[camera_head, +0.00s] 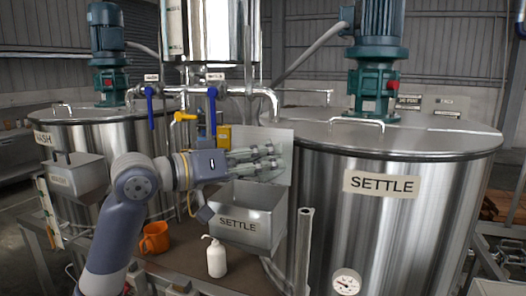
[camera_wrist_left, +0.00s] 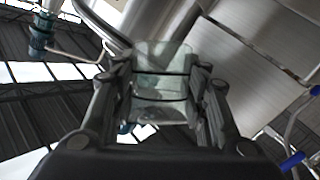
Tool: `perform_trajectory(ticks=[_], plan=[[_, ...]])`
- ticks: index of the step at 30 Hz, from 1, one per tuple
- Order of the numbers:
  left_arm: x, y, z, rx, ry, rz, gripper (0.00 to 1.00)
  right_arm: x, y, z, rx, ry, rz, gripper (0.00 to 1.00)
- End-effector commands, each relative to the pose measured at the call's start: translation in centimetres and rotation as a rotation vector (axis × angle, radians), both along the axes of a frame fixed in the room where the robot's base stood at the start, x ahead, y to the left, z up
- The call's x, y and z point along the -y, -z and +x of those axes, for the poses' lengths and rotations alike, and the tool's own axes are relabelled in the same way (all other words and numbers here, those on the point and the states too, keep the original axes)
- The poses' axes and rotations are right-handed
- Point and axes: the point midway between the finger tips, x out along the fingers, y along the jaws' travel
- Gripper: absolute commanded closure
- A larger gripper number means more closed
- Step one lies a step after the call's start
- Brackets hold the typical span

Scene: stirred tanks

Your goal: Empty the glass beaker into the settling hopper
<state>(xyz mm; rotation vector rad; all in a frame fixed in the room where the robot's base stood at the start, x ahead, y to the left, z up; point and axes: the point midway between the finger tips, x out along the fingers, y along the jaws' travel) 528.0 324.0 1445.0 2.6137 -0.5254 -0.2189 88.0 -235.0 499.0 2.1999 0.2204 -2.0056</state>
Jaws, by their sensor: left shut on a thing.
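My left gripper (camera_head: 262,160) is above the open metal settling hopper (camera_head: 262,235), which is labelled SETTLE, in front of its upright back plate (camera_head: 285,143). The gripper is shut on the clear glass beaker, which shows between the fingers in the left wrist view (camera_wrist_left: 162,58). In the head view the glass is hard to make out behind the fingers. Its tilt and contents cannot be told. The left wrist view is strongly rolled, with roof and tank wall beyond the glass. My right gripper is not in view.
The large SETTLE tank (camera_head: 430,215) stands right of the hopper. The WASH tank (camera_head: 60,128) and its hopper (camera_head: 75,180) are at left. An orange mug (camera_head: 155,238) and a white pump bottle (camera_head: 216,258) stand below. Pipes with blue-handled valves (camera_head: 212,105) run behind the gripper.

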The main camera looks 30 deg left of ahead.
Motion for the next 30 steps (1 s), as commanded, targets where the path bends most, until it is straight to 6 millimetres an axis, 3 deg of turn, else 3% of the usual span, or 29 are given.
perform_trajectory(ticks=[1, 18, 30], plan=[[0.0, -0.7, 0.0, -0.011, -0.001, 0.048, 0.86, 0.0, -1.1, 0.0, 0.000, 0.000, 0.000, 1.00], [-1.0, -1.5, -0.2, -0.106, -0.001, 0.455, 0.86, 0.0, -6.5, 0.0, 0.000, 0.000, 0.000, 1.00], [-1.3, -1.3, -0.3, -0.129, -0.001, 0.561, 0.86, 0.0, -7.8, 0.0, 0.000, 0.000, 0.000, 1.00]])
